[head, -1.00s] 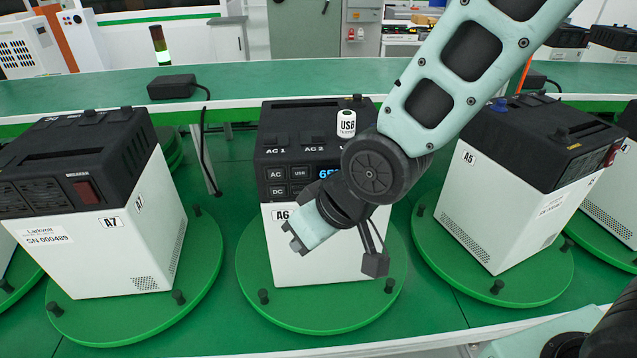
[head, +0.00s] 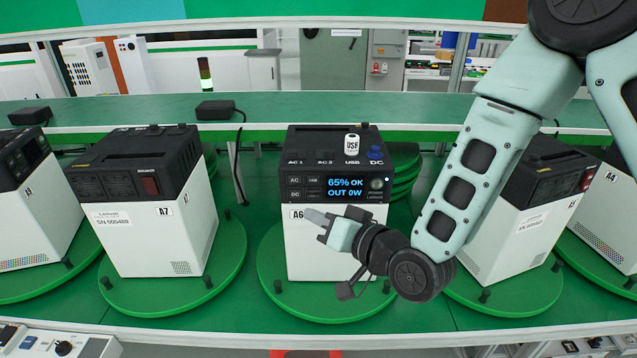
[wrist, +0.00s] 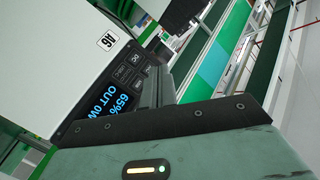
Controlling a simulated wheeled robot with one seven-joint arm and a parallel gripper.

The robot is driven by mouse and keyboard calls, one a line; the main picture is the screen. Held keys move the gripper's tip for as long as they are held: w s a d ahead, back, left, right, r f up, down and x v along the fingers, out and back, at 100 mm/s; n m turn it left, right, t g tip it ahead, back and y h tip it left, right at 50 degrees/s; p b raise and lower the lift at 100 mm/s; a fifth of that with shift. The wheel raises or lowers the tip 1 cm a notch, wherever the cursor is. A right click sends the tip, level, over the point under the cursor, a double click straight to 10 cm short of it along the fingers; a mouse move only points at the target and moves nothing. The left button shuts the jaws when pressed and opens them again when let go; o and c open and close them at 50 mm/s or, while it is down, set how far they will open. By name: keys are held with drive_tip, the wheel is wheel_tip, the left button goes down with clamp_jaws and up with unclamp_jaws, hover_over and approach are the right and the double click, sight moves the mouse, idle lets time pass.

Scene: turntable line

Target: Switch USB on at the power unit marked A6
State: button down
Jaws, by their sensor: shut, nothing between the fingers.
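The power unit A6 (head: 315,245) stands upright on a green turntable, white below with a black top and front panel. Its label A6 also shows in the wrist view (wrist: 106,41). Its lit display (head: 345,188) reads 65% OK, OUT 0W. Left of it are small dark buttons, with the USB button (head: 313,181) in the upper row beside AC. On top are a white tag marked USB (head: 352,145) and a blue cap (head: 375,153) by DC. My gripper (head: 308,214) is shut and empty, in front of A6's white face, just below the panel. I cannot tell whether it touches.
Unit A7 (head: 150,235) stands on its turntable at left, and another unit (head: 520,230) is at right, partly behind my arm. A green shelf with a black box (head: 218,110) runs behind. A control panel edge (head: 60,342) is at lower left.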

drive_tip(key=p, duration=0.2)
approach(304, 181)
drive_tip(key=shift+s+a+x, duration=0.15)
drive_tip(key=shift+x, duration=0.95)
drive_tip(key=shift+s+a+x, duration=0.15)
drive_tip(key=shift+a+x, duration=0.05)
drive_tip(key=shift+x, duration=0.9)
drive_tip(key=shift+b, duration=0.3)
drive_tip(key=shift+w, duration=0.4)
drive_tip(key=shift+w+b, duration=0.35)
idle(0.7)
idle(0.3)
drive_tip(key=shift+s, duration=0.75)
drive_tip(key=shift+s+b, duration=0.1)
drive_tip(key=shift+b, duration=0.2)
